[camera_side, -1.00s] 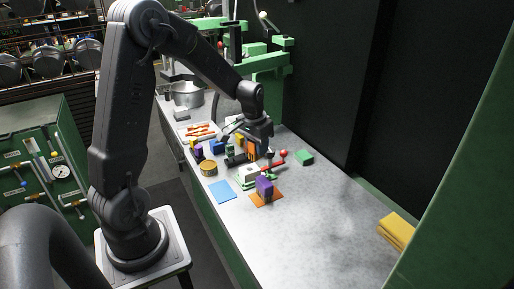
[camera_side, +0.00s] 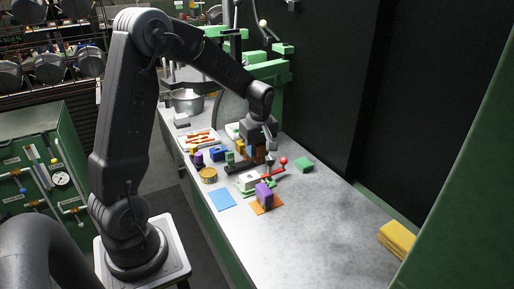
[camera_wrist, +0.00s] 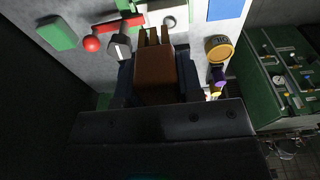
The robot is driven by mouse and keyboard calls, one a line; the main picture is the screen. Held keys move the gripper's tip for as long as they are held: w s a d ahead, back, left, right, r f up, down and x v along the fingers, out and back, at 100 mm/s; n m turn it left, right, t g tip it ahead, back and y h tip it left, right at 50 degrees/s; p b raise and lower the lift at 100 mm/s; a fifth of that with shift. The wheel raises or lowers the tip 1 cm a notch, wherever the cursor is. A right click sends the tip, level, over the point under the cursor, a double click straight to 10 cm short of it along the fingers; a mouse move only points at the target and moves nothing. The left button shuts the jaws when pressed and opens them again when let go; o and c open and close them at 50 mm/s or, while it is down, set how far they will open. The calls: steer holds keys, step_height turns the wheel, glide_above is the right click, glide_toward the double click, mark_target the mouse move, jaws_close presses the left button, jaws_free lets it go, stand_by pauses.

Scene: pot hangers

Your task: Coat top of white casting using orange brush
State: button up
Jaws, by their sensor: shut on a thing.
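My gripper (camera_side: 258,150) is shut on the orange brush (camera_wrist: 155,75), which looks brown-orange in shadow in the wrist view and has prong-like ends pointing away from the gripper. In the side view the brush is mostly hidden by the gripper. The white casting (camera_side: 248,181) sits on a green base on the bench, just in front of and slightly left of my gripper. Part of a pale, round-holed piece shows beyond the brush in the wrist view; I cannot tell if it is the casting.
A red-knobbed clamp lever (camera_side: 282,161) is close to the gripper. A purple block (camera_side: 264,191) stands on an orange mat. A brass tin (camera_side: 208,175), blue sheet (camera_side: 222,200) and green block (camera_side: 304,164) are around. The bench's right front is clear up to yellow cloths (camera_side: 397,237).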

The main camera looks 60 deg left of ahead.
steer(key=shift+f, duration=3.55)
steer(key=shift+a+f, duration=0.35)
steer(key=shift+a, duration=1.8)
steer(key=shift+c, duration=0.3)
steer(key=shift+d, duration=2.15)
steer(key=shift+a, duration=2.4)
steer(key=d, duration=0.5)
steer(key=shift+s+a, duration=0.45)
steer(key=shift+a, duration=0.35)
steer(key=shift+s+a, duration=0.45)
steer(key=shift+a, duration=0.35)
steer(key=shift+s+a, duration=0.45)
steer(key=shift+a, duration=0.35)
steer(key=shift+d, duration=2.35)
steer(key=shift+a, duration=2.3)
steer(key=shift+d, duration=2.2)
steer(key=shift+a, duration=2.1)
steer(key=shift+w+a+r, duration=0.1)
steer(key=shift+a+r, duration=0.1)
step_height(320, 180, up, 8)
